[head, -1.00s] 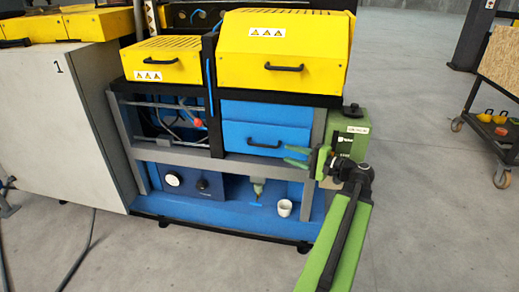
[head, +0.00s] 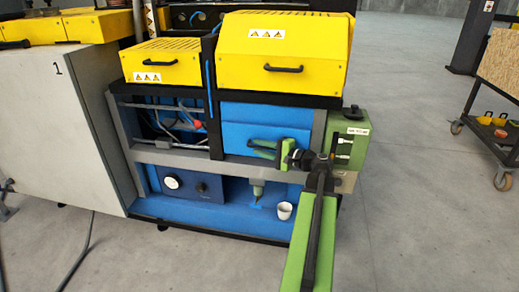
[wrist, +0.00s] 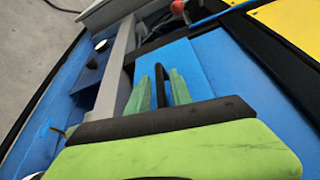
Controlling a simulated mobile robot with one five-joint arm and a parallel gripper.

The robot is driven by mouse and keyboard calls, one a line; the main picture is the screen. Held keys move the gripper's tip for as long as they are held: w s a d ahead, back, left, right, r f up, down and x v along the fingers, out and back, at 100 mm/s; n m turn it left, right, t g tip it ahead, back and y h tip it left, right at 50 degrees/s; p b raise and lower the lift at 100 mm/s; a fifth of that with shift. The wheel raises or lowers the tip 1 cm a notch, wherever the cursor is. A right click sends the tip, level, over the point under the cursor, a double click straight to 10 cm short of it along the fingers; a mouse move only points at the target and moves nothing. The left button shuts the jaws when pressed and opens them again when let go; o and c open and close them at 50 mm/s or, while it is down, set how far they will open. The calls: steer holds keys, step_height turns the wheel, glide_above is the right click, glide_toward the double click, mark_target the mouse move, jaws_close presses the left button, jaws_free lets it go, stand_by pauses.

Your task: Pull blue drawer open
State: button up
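The blue drawer (head: 240,132) sits in the frame under the larger yellow cover and looks shut. Its black handle is mostly hidden behind my gripper in the head view. My gripper (head: 261,148) is in front of the drawer at handle height, with its green fingers pointing left. In the wrist view my gripper (wrist: 159,92) is open, with a gap between its two green fingers. The black handle (wrist: 160,72) shows in that gap, in front of the drawer face (wrist: 190,62). Whether the fingers touch the handle is not clear.
Yellow covers (head: 283,62) sit above the drawer. A grey crossbar (head: 175,158) runs below it, and a white cup (head: 284,211) stands on the blue lower shelf. Open floor (head: 420,230) lies at right.

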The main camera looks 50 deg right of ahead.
jaws_close()
stand_by(1.1)
